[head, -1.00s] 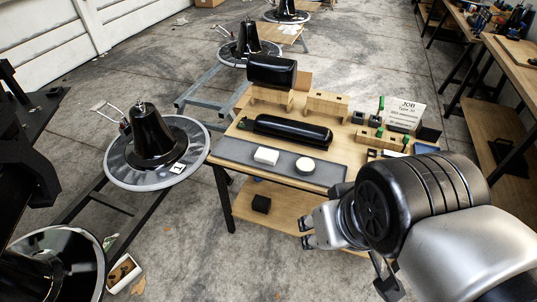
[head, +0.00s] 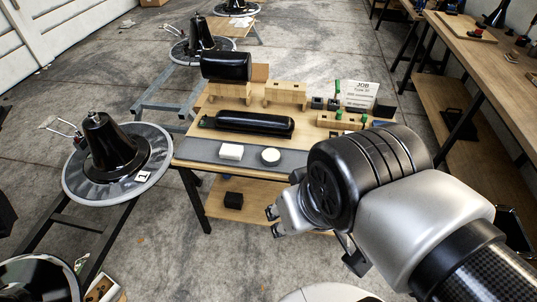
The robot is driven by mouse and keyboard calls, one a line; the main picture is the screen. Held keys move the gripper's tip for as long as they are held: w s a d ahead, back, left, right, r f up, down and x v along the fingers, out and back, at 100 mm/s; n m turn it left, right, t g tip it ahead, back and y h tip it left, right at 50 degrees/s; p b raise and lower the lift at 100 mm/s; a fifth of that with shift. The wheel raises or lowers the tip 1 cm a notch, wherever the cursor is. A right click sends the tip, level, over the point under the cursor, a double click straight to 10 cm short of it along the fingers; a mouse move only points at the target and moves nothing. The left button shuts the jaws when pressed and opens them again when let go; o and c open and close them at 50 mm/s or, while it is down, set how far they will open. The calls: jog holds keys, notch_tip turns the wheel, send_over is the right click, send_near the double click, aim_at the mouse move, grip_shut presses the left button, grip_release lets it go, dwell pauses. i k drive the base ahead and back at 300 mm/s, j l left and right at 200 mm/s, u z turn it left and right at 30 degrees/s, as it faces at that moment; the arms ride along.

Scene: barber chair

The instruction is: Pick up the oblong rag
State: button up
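The oblong rag (head: 231,152) is a small white rectangular pad with rounded corners. It lies on the grey mat (head: 195,150) along the front edge of the wooden table. A round whitish pad (head: 270,156) lies just to its right. My gripper (head: 272,221) is in front of the table, below and to the right of the oblong rag in the picture and clear of it. Its two fingertips stand apart with nothing seen between them.
A black padded roll (head: 245,122) lies behind the mat. Wooden blocks (head: 285,92) and a job sign (head: 357,94) stand further back. A dark block (head: 233,200) sits on the lower shelf. A black cone on a round base (head: 130,175) stands to the left.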

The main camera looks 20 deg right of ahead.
aim_at(227, 151)
jog(key=z, duration=0.4)
jog(key=i+j+z, duration=0.4)
jog(key=j, duration=0.15)
jog(key=i+j+z, duration=0.15)
jog(key=j, duration=0.2)
jog(key=i+j+z, duration=0.2)
jog(key=j, duration=0.15)
jog(key=i+j+z, duration=0.2)
jog(key=j, duration=0.15)
jog(key=j+z, duration=0.2)
jog(key=j, duration=0.15)
